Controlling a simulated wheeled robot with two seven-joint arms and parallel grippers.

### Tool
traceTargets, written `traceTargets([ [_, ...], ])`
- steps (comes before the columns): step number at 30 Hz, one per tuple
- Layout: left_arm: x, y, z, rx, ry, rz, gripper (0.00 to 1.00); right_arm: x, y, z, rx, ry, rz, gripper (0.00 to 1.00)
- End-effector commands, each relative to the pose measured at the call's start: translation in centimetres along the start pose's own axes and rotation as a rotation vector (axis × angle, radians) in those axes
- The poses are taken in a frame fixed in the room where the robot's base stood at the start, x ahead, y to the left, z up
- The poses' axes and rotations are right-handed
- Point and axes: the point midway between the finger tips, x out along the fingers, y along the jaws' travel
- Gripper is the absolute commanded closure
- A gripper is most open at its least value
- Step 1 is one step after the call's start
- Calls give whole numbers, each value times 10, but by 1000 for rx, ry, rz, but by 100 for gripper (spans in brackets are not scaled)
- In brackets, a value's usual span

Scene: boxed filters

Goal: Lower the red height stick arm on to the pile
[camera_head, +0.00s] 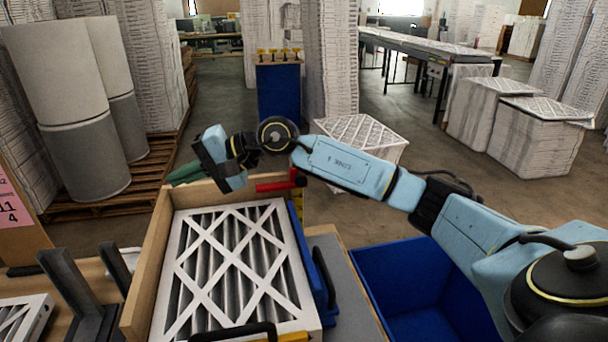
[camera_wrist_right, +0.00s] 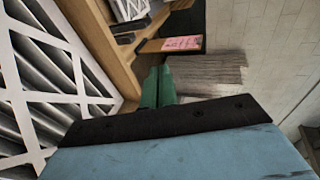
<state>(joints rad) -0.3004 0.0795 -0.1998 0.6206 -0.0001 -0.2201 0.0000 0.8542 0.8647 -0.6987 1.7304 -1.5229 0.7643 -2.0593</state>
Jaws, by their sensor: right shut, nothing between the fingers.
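The red height stick arm (camera_head: 278,186) sticks out leftward from a post with a yellow scale (camera_head: 299,208) at the back right corner of the wooden box (camera_head: 150,255). It lies near the back edge of the pile of white-framed pleated filters (camera_head: 238,262); whether it touches the pile I cannot tell. The pile's lattice top also shows in the right wrist view (camera_wrist_right: 50,75). My right gripper (camera_head: 178,178) has green fingers, shut and empty, at the box's back left corner, left of the red arm. The fingers show together in the right wrist view (camera_wrist_right: 158,88). My left gripper is not in view.
A blue bin (camera_head: 425,290) stands right of the box. Dark upright brackets (camera_head: 75,290) and another filter (camera_head: 22,318) are at the left. A black handle (camera_head: 235,331) lies over the pile's front edge. Floor behind the box is open.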

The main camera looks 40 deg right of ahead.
Motion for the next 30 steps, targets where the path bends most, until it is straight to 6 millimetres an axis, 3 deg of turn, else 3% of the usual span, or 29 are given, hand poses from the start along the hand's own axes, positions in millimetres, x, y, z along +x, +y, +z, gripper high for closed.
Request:
traceTargets([
  [5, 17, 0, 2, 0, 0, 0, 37, -59, 21, -48, -257, 63, 411, 100],
  [9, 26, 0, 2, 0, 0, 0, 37, -132, 33, -82, -346, 129, 724, 100],
  [12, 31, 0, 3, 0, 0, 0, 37, -184, 36, -97, -353, 170, 901, 100],
  [16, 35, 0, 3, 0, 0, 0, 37, -233, 38, -104, -331, 198, 1048, 100],
  [21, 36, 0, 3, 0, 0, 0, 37, -254, 41, -105, -313, 206, 1117, 100],
  [26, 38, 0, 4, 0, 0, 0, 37, -247, 57, -111, -310, 202, 1120, 100],
  [30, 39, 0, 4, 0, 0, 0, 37, -234, 82, -120, -310, 203, 1120, 100],
])
